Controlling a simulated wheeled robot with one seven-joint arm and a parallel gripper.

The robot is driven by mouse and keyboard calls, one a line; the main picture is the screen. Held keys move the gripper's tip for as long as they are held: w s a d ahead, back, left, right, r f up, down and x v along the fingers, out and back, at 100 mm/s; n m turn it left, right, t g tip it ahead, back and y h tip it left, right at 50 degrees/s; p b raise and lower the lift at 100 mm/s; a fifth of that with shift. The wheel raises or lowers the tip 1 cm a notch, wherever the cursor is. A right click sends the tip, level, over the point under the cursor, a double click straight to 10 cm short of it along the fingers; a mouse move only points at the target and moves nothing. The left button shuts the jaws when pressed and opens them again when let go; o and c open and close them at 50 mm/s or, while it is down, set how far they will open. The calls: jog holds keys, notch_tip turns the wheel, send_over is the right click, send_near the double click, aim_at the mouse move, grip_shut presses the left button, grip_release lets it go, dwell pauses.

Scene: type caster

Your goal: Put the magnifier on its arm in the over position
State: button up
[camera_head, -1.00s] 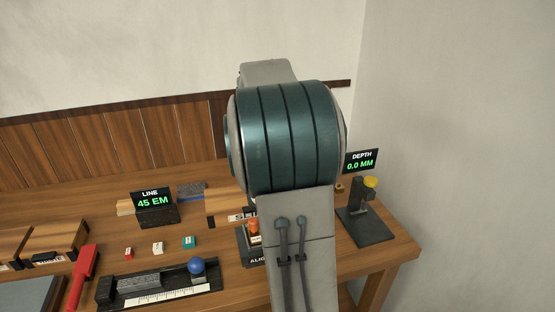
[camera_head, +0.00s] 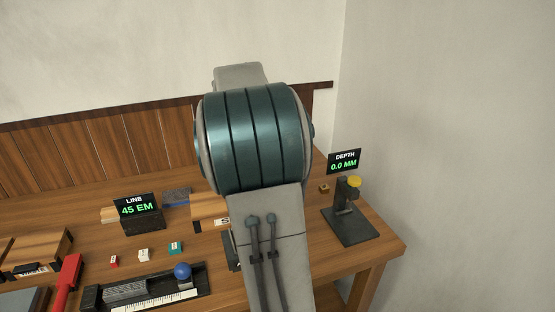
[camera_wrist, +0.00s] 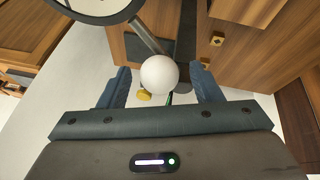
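The magnifier shows in the wrist view as a dark-rimmed round lens (camera_wrist: 97,8), cut off by the top edge. A grey rod (camera_wrist: 147,36) runs from its rim down to a white ball knob (camera_wrist: 158,75). My gripper (camera_wrist: 160,84) has its two blue-grey fingers on either side of the knob, with a visible gap on each side, so it looks open. Whether the knob lies fully between the fingertips in depth, I cannot tell. In the head view, my arm hides the gripper and the magnifier.
The depth stand (camera_head: 350,226) with its yellow knob and display (camera_head: 344,162) is at the table's right end. The line display (camera_head: 137,207), coloured blocks (camera_head: 144,255), blue-knobbed composing stick (camera_head: 150,290) and red bar (camera_head: 67,285) lie left of my arm. A wall is behind.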

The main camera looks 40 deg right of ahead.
jog(key=shift+r, duration=0.1)
jog(key=v, duration=1.3)
jog(key=shift+r+p, duration=0.25)
jog(key=shift+p, duration=0.1)
jog(key=shift+a, duration=0.1)
jog(key=s+a+f+n+t+y, duration=0.2)
jog(key=s+a+f+n+t, duration=0.1)
jog(key=s+a+f+n, duration=0.6)
jog(key=s+a+f+n+t+y, duration=0.2)
jog(key=s+a+f+n, duration=0.7)
jog(key=a, duration=0.4)
jog(key=shift+f+n+t, duration=0.4)
jog(key=shift+f+n, duration=0.05)
jog(key=shift+n, duration=0.35)
jog(key=shift+w+a, duration=0.1)
